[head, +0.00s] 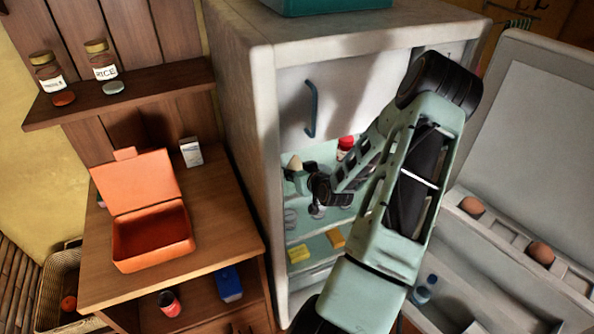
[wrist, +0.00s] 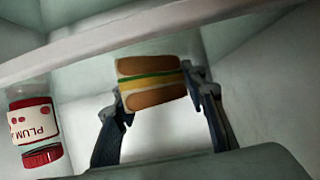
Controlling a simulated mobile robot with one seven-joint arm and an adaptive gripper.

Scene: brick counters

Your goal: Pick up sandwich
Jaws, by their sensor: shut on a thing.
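The sandwich (wrist: 150,82), with two brown bread slices and green and yellow filling, is between the fingers of my gripper (wrist: 154,95) in the wrist view. The gripper is shut on it, with one finger at each side. In the head view my gripper (head: 300,180) reaches into the open fridge at shelf height. A small tan patch there looks like the sandwich (head: 295,163), mostly hidden by the gripper. I cannot tell whether the sandwich still touches the shelf.
A plum jar (wrist: 35,130) stands close beside the gripper; its red lid (head: 346,143) shows in the head view. A shelf edge (wrist: 120,32) crosses the wrist view. The open fridge door (head: 530,130) is at right. An open, empty orange lunchbox (head: 152,238) sits on the wooden counter.

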